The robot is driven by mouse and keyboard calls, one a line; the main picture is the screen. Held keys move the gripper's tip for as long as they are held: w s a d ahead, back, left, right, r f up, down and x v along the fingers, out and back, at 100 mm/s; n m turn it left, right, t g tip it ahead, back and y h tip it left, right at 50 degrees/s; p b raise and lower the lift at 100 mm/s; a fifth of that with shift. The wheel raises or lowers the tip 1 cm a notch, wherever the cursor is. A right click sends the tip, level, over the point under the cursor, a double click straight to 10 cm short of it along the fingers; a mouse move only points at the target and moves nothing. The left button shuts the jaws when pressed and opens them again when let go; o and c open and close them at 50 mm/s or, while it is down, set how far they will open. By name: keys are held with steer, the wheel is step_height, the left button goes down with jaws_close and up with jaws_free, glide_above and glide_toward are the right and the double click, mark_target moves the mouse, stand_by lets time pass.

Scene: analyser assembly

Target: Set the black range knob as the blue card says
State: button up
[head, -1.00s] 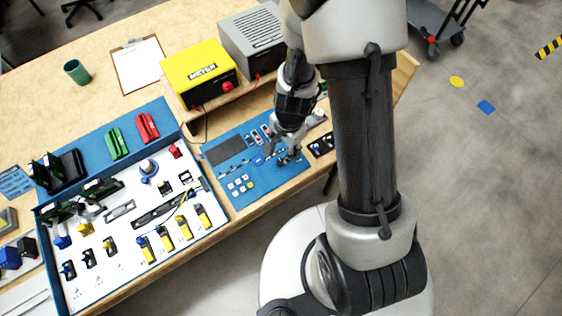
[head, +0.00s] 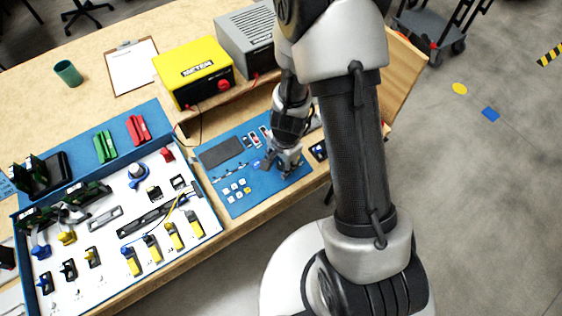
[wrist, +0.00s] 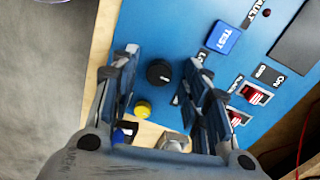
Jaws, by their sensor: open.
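A round black knob (wrist: 158,72) is on the blue panel in the wrist view, and I take it for the range knob. My gripper (wrist: 162,80) is open, with one finger on each side of the knob in the picture and a gap on both sides. I cannot tell how far the fingertips are above the panel. No pointer mark is readable on the knob. In the head view my gripper (head: 283,164) is over the right part of the blue panel (head: 213,181) and hides the knob. A blue printed card (head: 5,187) shows at the far left edge, cut off and unreadable.
A yellow button (wrist: 142,108), a blue TEST button (wrist: 224,37) and red switches (wrist: 256,93) are near the knob. The yellow meter (head: 193,76) and grey box (head: 240,32) stand behind the panel. A white parts tray (head: 104,271) lies to the left.

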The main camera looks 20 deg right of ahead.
jaws_close()
stand_by(0.3)
steer(key=shift+n, duration=0.3)
steer(key=n+p, duration=0.2)
steer(key=n, duration=0.2)
steer(key=n+p, duration=0.2)
steer(key=n, duration=0.1)
steer(key=shift+s+a+r+h+p, duration=0.1)
steer(key=shift+r+h+p, duration=0.05)
steer(key=shift+h+p, duration=0.2)
steer(key=shift+n+t+p, duration=0.4)
steer(key=shift+n+p, duration=1.3)
steer(key=shift+n, duration=0.4)
steer(key=shift+f, duration=0.2)
